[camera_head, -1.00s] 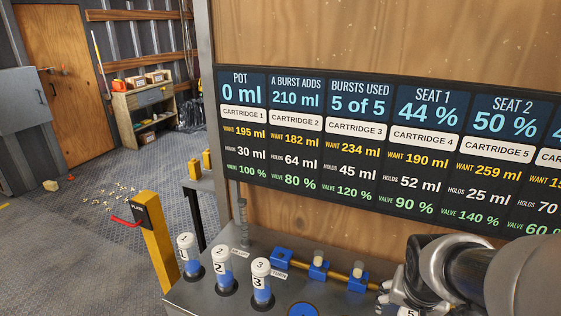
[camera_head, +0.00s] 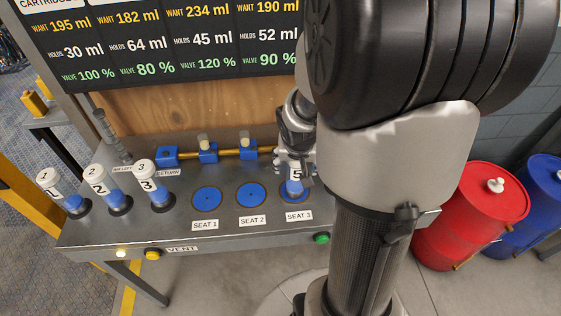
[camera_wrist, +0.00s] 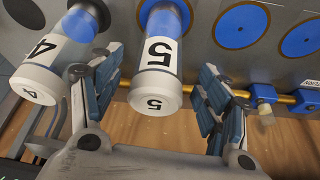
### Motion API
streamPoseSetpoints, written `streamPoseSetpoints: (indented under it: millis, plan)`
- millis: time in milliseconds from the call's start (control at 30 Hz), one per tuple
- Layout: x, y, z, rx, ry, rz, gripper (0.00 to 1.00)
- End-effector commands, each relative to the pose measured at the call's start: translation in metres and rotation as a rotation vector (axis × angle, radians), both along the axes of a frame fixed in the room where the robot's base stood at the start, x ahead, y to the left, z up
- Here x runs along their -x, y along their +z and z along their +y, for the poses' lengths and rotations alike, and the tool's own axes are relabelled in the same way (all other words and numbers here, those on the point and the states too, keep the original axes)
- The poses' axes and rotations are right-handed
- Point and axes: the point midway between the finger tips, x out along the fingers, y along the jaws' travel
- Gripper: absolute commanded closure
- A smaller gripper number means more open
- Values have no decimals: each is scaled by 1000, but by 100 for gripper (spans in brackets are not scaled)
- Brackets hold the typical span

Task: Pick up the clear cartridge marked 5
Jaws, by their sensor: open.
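The clear cartridge marked 5 (camera_head: 295,187) stands at the blue disc of seat 3, with blue content low in it. In the wrist view the cartridge marked 5 (camera_wrist: 158,62) shows its white cap and number between the fingers. My gripper (camera_wrist: 157,75) is open, one finger on each side of it, and I see gaps on both sides. In the head view my gripper (camera_head: 297,150) is at the cartridge's upper part, partly hidden by my arm.
The cartridge marked 4 (camera_wrist: 52,65) stands close beside my left finger in the wrist view. Cartridges 1 (camera_head: 64,196), 2 (camera_head: 107,191) and 3 (camera_head: 154,187) stand at the bench's left. Seat 1 (camera_head: 207,199) and seat 2 (camera_head: 251,196) are empty. A brass pipe (camera_head: 230,154) runs behind.

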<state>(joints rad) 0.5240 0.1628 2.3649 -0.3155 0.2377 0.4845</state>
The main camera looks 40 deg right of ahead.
Motion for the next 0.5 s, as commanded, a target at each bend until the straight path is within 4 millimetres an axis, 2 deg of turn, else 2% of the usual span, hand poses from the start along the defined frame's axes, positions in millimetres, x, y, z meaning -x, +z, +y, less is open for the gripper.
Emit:
streamPoseSetpoints:
  millis: [33,200,500]
  plan:
    - [-2,-12,-3,-2,-1,3,31]
    - [-9,-34,-10,-2,-1,3,31]
    - [-11,-36,-11,-1,-1,1,31]
